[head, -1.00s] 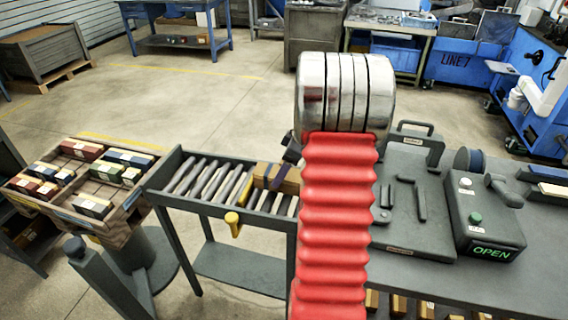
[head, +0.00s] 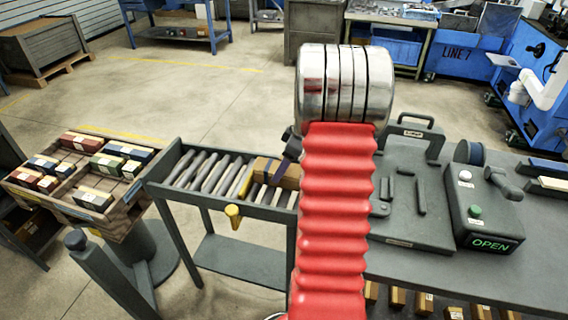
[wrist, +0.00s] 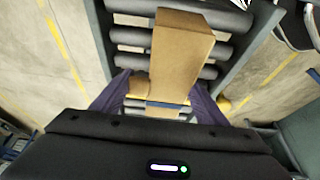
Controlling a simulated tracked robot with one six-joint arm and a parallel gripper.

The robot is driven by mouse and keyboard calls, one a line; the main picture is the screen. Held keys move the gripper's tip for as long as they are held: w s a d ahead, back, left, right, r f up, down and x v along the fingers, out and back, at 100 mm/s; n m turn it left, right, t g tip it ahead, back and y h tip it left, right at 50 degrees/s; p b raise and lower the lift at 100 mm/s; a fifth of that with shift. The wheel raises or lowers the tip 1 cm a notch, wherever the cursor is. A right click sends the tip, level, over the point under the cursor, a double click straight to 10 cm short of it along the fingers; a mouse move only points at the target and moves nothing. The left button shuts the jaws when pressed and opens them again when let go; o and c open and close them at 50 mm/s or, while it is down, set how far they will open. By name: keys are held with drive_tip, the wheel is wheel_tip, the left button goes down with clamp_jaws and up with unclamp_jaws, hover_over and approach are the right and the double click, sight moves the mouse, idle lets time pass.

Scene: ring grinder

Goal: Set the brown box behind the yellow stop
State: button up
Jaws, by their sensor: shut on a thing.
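The brown box (head: 272,171) lies on the roller conveyor, near its right end in the head view. It fills the upper middle of the wrist view (wrist: 181,48), lengthwise along the picture. My gripper (wrist: 160,90) is shut on it, with purple fingers on either side of its near part. The yellow stop (head: 233,213) shows as a yellow knob on the conveyor's front rail, left of the box. A thin yellow bar lies across the rollers just left of the box.
A round-based stand at the left carries a wooden tray (head: 125,208) of coloured blocks. To the right, a grey bench holds a dark fixture plate (head: 405,232) and a control box (head: 480,215) reading OPEN. My red-sleeved arm hides the conveyor's right end.

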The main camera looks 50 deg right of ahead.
drive_tip(key=shift+f, duration=0.2)
drive_tip(key=o, duration=1.1)
drive_tip(key=shift+o, duration=0.5)
drive_tip(key=shift+o, duration=1)
drive_tip(key=shift+s, duration=0.1)
drive_tip(key=shift+r, duration=4)
